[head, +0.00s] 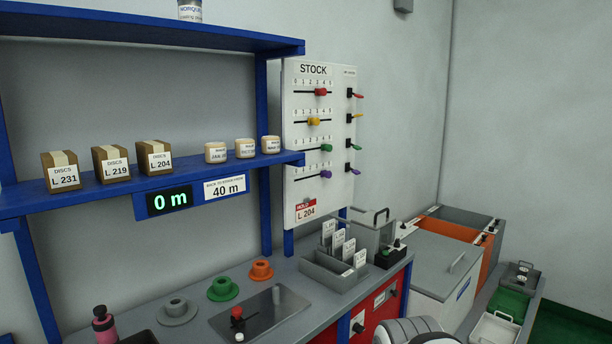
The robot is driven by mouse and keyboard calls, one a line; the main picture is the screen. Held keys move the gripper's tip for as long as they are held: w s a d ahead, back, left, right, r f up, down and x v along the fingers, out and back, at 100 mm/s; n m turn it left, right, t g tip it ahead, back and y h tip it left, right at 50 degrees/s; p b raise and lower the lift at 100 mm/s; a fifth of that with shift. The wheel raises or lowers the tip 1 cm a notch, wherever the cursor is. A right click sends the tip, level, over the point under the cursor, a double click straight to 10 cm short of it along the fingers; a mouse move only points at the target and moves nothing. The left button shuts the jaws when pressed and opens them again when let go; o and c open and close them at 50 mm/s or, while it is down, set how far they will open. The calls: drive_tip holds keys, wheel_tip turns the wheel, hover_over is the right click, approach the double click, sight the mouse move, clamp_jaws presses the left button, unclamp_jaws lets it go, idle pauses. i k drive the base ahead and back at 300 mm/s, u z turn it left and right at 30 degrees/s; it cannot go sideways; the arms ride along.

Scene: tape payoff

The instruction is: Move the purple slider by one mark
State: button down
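The purple slider (326,173) sits on the lowest of several horizontal slots on the white STOCK board (306,240). It is towards the right end of its numbered scale; the exact mark is too small to read. A separate small purple lever (356,174) sticks out to the right of it, in the board's right-hand column. My gripper is not in view. White rounded parts at the bottom edge look like my own arm.
Red (320,92), yellow (313,122) and green (326,148) sliders sit above the purple one. The blue shelf (100,190) with boxes ends close to the board's left side. A card tray (326,276) and grey case (372,236) stand on the bench below.

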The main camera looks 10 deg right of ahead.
sight(328, 174)
drive_tip(key=k, duration=0.6)
drive_tip(key=z, duration=0.4)
drive_tip(key=i, duration=1.75)
drive_tip(key=z, duration=0.05)
